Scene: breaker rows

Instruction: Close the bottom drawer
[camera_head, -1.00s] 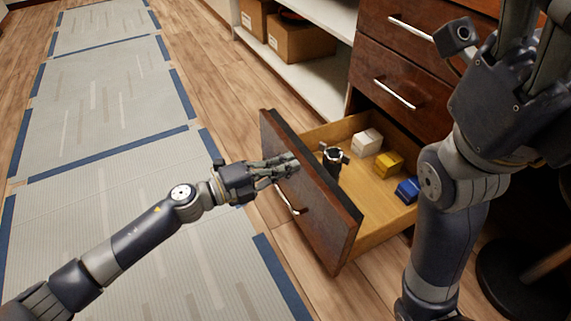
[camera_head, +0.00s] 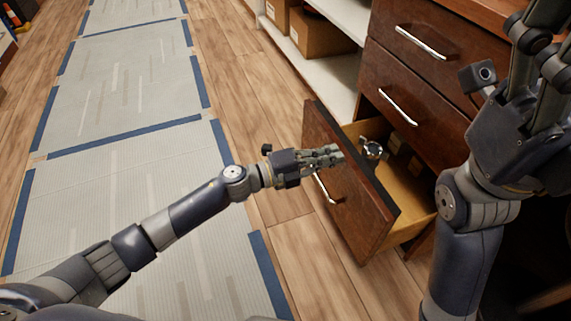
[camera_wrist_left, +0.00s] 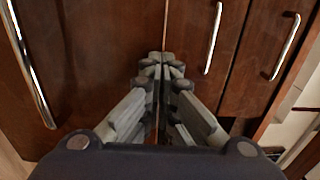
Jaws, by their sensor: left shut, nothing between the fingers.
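The bottom drawer (camera_head: 345,195) has a dark brown front with a silver handle (camera_head: 324,188) and stands partly open. Its light wooden inside holds a silver and black object (camera_head: 373,148) just behind the front, and small blocks in shadow. My left gripper (camera_head: 338,155) is shut and empty at the outer face of the drawer front, near its top edge; I cannot tell if it touches. In the left wrist view its fingertips (camera_wrist_left: 163,60) meet in front of brown panels with handles. My right gripper (camera_head: 545,55) is raised at the upper right, its fingers cut off by the picture edge.
Two closed drawers are above, the middle one (camera_head: 415,105) and the upper one (camera_head: 440,50). An open white shelf (camera_head: 325,75) with cardboard boxes (camera_head: 323,35) stands to the left. The floor and blue-edged mat (camera_head: 130,165) in front are clear.

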